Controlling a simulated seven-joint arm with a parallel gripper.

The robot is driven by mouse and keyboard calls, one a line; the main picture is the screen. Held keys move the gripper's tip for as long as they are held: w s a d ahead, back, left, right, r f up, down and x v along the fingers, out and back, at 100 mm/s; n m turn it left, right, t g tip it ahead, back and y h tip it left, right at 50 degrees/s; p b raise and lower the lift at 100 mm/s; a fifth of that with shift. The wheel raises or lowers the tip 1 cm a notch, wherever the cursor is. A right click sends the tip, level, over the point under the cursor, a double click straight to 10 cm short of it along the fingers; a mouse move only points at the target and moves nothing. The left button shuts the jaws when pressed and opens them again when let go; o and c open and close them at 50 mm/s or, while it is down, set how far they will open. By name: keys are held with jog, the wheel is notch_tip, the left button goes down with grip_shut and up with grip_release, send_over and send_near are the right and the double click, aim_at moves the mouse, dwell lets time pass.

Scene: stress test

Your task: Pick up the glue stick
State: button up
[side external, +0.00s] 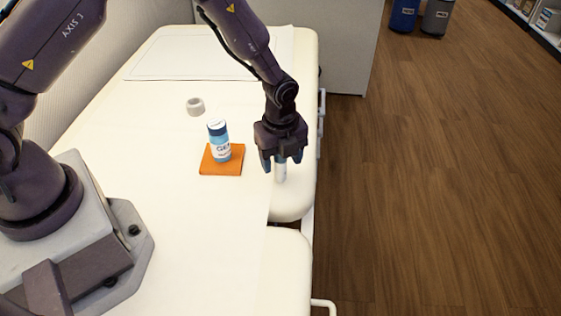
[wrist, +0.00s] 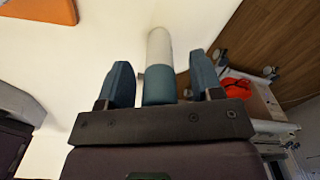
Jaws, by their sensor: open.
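The glue stick (side external: 281,173) is a small white cylinder on the white bed surface near its right edge, partly hidden by my gripper. In the wrist view the glue stick (wrist: 159,48) shows a white body and a teal end nearer my gripper. My gripper (side external: 281,161) points down over it with its fingers apart. In the wrist view my gripper (wrist: 161,75) has one blue finger on each side of the stick, with gaps visible on both sides.
A blue and white bottle (side external: 219,143) stands on an orange cloth (side external: 207,168) left of my gripper. A grey-white roll (side external: 195,106) lies behind it. The bed edge drops to the wooden floor (side external: 430,190) close on the right. In the wrist view, a red item (wrist: 237,88) lies beyond the edge.

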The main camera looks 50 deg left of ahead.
jog(key=c, duration=1)
jog(key=shift+r, duration=0.1)
